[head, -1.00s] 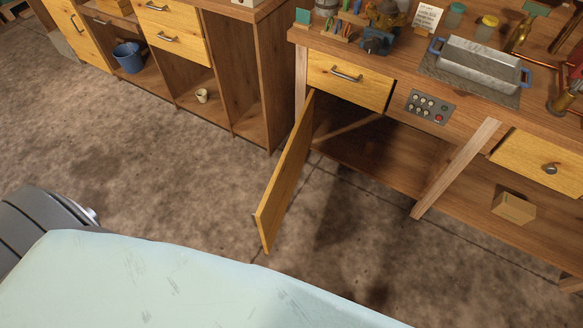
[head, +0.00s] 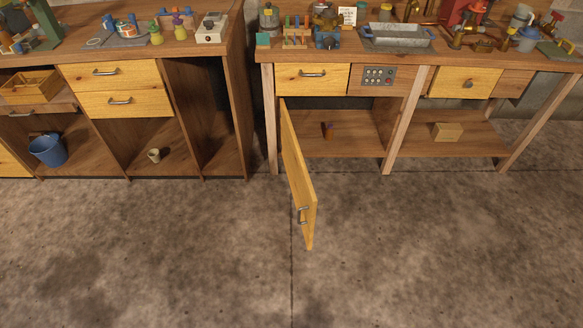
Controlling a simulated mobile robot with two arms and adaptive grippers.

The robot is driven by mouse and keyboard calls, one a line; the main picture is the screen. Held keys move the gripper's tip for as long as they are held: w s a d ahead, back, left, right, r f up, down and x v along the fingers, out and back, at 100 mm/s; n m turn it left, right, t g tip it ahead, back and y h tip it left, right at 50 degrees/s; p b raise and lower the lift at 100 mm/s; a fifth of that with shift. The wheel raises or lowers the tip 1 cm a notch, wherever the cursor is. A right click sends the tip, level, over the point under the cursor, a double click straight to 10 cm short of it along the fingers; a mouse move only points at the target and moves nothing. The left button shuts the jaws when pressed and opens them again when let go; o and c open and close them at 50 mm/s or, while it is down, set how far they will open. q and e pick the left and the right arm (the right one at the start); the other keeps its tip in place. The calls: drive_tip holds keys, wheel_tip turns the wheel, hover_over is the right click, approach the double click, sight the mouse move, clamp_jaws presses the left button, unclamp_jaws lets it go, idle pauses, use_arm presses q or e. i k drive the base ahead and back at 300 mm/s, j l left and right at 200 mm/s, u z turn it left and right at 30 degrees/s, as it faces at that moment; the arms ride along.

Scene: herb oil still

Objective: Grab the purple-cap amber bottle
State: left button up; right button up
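A small amber bottle with what looks like a purple cap (head: 328,132) stands on the lower shelf of the right workbench, inside the compartment behind the open door. It is small in the head view, so its details are hard to make out. The yellow wooden cabinet door (head: 297,175) swings out toward me, and its metal handle (head: 302,215) faces the floor side. The bottle shows just to the right of the door. Neither of my grippers is in view.
The right bench carries a metal trough (head: 398,38) and a control panel (head: 380,76). A cardboard-coloured box (head: 447,132) sits on its lower shelf. The left bench holds a blue bucket (head: 48,150) and a small cup (head: 154,155). Concrete floor before both is clear.

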sight(329, 132)
drive_tip(key=i+j+z, duration=0.5)
drive_tip(key=i+j, duration=0.65)
drive_tip(key=k+l, duration=0.1)
drive_tip(key=l, duration=0.9)
drive_tip(key=k+l, duration=0.15)
drive_tip(key=l, duration=0.85)
drive_tip(key=i+l, duration=0.25)
drive_tip(key=l, duration=0.15)
drive_tip(key=i+l, duration=0.45)
drive_tip(key=l, duration=0.3)
drive_tip(key=u, duration=0.05)
